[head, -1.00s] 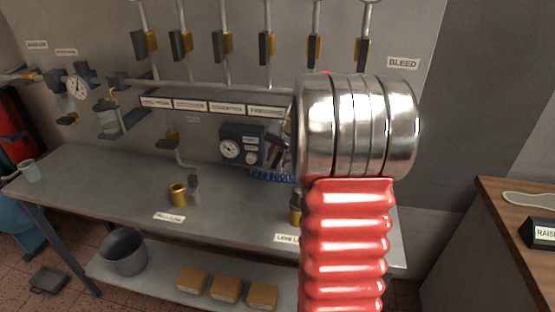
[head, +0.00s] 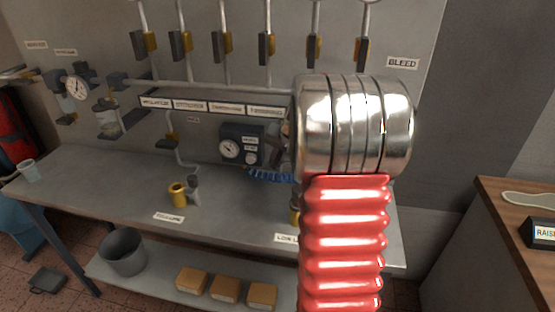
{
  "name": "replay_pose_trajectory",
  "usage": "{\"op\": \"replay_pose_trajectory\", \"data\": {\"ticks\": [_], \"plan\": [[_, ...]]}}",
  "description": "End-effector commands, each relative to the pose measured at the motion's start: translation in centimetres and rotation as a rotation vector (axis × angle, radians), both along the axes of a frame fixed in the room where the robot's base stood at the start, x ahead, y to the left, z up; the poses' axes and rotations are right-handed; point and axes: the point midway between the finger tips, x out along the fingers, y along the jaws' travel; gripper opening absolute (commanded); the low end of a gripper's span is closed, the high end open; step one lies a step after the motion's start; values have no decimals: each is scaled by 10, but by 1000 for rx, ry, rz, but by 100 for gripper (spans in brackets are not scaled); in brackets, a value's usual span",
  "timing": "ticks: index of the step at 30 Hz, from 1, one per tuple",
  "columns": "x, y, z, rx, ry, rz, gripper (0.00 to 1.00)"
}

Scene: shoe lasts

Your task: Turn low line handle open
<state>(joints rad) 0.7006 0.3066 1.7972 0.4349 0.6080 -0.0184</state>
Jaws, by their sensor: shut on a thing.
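The low line label (head: 286,239) sits at the bench's front edge, partly covered by my arm. Just above it, a sliver of a brass fitting (head: 294,214) shows at the left edge of my red sleeve. The rest of that fitting and its handle are hidden behind my arm.
Another brass fitting with a grey handle (head: 193,188) stands left on the bench (head: 110,185). A gauge box (head: 240,143) and blue coiled hose (head: 268,176) are behind. Several yellow-and-grey valves line the wall. A bucket (head: 123,252) and boxes (head: 227,288) sit on the lower shelf.

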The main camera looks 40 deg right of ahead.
Motion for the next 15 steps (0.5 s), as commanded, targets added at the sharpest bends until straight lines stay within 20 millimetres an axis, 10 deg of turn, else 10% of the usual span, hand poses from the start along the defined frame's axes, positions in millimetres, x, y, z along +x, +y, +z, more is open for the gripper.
{"op": "replay_pose_trajectory", "data": {"ticks": [15], "plan": [[1,3,-1,-47,69,7,0]]}}
